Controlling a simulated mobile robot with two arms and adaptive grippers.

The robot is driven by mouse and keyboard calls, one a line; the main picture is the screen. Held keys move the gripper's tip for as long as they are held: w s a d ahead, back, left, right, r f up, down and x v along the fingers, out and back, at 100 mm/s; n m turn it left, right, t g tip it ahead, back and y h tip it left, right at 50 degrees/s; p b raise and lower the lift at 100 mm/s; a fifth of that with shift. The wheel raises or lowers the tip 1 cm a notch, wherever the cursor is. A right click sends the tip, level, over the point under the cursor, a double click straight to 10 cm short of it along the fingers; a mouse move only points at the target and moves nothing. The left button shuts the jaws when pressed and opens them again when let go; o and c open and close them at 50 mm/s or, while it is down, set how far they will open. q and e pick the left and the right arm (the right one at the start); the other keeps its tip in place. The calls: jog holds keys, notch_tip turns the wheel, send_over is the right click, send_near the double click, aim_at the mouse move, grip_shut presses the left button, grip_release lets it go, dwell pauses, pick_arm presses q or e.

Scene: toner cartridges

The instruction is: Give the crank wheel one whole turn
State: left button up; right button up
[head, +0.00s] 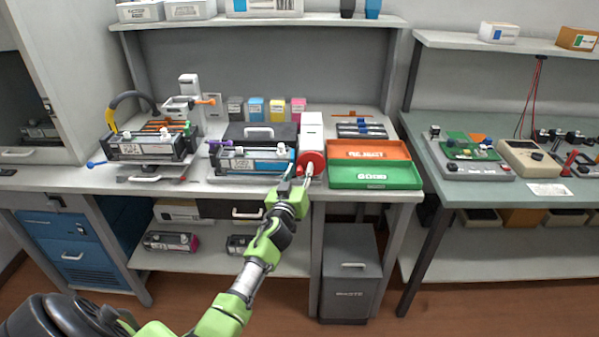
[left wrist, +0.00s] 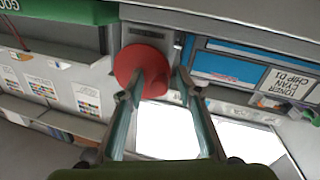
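The crank wheel is a red disc (head: 315,157) on the front of a white upright housing (head: 311,128) on the bench. My left gripper (head: 297,173) is right at the wheel's lower left in the head view. In the left wrist view the red wheel (left wrist: 153,87) shows upside down behind the fingertips. The two fingers of my left gripper (left wrist: 161,78) stand apart with a gap between them. One fingertip overlaps the wheel's face; whether it touches is unclear. I cannot make out the wheel's handle clearly. My right gripper is in neither view.
A blue-labelled toner cartridge (head: 250,160) lies in a holder just left of the wheel. A green tray (head: 375,176) and an orange tray (head: 367,150) are close on its right. A grey waste bin (head: 350,270) stands below the bench.

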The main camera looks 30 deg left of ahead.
pick_arm(q)
grip_shut()
jog(key=shift+r, duration=0.15)
dwell(0.4)
jog(key=shift+r+m+p, duration=0.15)
jog(key=shift+m+p, duration=0.25)
